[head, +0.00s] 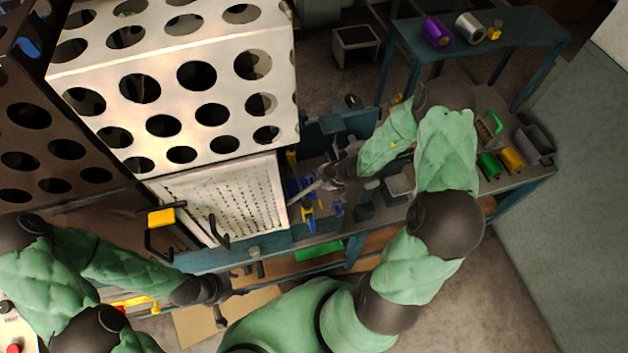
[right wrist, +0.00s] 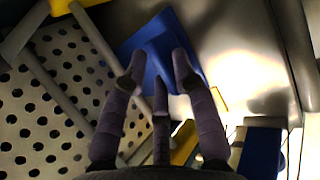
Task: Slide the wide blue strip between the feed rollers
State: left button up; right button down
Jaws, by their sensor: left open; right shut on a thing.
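My right gripper (head: 318,186) is beside the right side of the perforated machine. In the right wrist view its fingers (right wrist: 160,75) are closed on a wide blue strip (right wrist: 152,48), which reaches away beyond the fingertips. A small patch of blue (head: 293,190) also shows by the gripper in the head view, partly covered. I cannot make out the feed rollers with certainty; the guard and my gripper hide much of that area. My left gripper (head: 232,294) is open and empty, low in front of the bench.
A large perforated guard (head: 222,75) and a perforated panel (head: 225,195) stand left of my right gripper. Green and yellow rolls (head: 511,159) and a grey bin (head: 534,144) sit at the bench's right end. A back table (head: 540,35) holds purple and silver rolls.

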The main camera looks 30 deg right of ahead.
jog(key=shift+s+a+f, duration=0.2)
jog(key=shift+s+f, duration=0.05)
jog(key=shift+s, duration=0.05)
dwell(0.6)
jog(key=c, duration=1)
grip_release()
jog(key=shift+o, duration=0.4)
jog(key=shift+w+d, duration=0.1)
jog(key=shift+w, duration=0.1)
jog(key=shift+r, duration=0.1)
jog(key=shift+s+d+r, duration=0.15)
jog(key=shift+d+r, duration=0.15)
jog(key=shift+r, duration=0.2)
jog(key=v, duration=1.1)
jog(key=shift+f, duration=0.1)
